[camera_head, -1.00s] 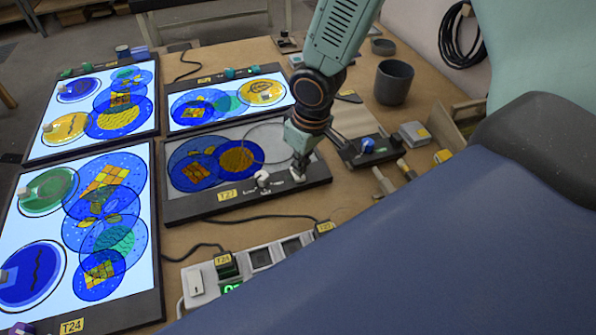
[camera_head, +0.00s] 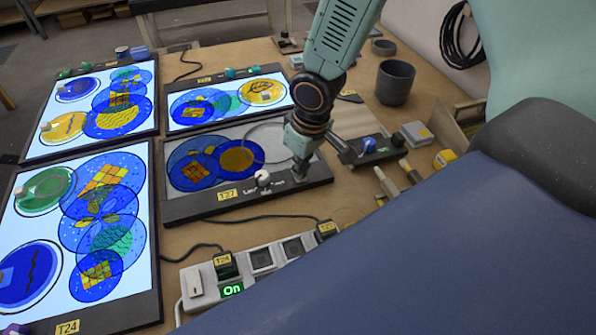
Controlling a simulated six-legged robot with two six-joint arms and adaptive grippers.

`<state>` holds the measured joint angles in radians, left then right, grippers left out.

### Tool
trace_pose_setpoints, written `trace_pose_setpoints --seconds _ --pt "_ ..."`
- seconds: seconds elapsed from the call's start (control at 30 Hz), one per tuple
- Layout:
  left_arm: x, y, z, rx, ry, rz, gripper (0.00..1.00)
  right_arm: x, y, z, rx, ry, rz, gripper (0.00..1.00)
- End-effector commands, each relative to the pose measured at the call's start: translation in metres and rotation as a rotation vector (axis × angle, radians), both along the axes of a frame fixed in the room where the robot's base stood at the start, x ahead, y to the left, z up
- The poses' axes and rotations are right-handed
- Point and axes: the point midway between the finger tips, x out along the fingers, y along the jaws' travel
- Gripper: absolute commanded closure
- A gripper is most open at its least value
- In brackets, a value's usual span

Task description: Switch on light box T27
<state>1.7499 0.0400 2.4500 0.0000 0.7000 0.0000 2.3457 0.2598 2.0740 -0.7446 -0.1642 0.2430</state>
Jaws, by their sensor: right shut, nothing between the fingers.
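Light box T27 (camera_head: 190,207) lies in the middle of the table. Its panel is grey and unlit, with overlapping blue and orange painted glass discs on it. Its yellow label (camera_head: 227,194) and a white knob (camera_head: 262,178) are on the front rim. My right gripper (camera_head: 300,174) is shut and empty, pointing down at the right part of that rim. Its tips cover the control there; I cannot tell whether they touch it. My left gripper is not in view.
Lit boxes stand at left, including T24 (camera_head: 68,327), and behind (camera_head: 170,127). A power strip (camera_head: 205,280) in front shows a green "On"; a T27-tagged plug (camera_head: 326,229) sits in it. A dark cup (camera_head: 394,82) and tools are at right.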

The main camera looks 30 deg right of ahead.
Motion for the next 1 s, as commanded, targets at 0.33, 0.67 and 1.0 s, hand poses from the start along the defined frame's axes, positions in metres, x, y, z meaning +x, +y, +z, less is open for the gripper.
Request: trace_pose_setpoints --seconds 0.33,0.67,1.0 --pt "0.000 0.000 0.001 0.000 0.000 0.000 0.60 0.000 0.000 0.001 0.000 -0.001 0.000 1.00" --pt "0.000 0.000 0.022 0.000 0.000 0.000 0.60 0.000 0.000 0.025 0.000 -0.001 -0.001 1.00" --pt "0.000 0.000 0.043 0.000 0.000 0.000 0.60 0.000 0.000 0.048 0.000 -0.001 0.000 1.00"
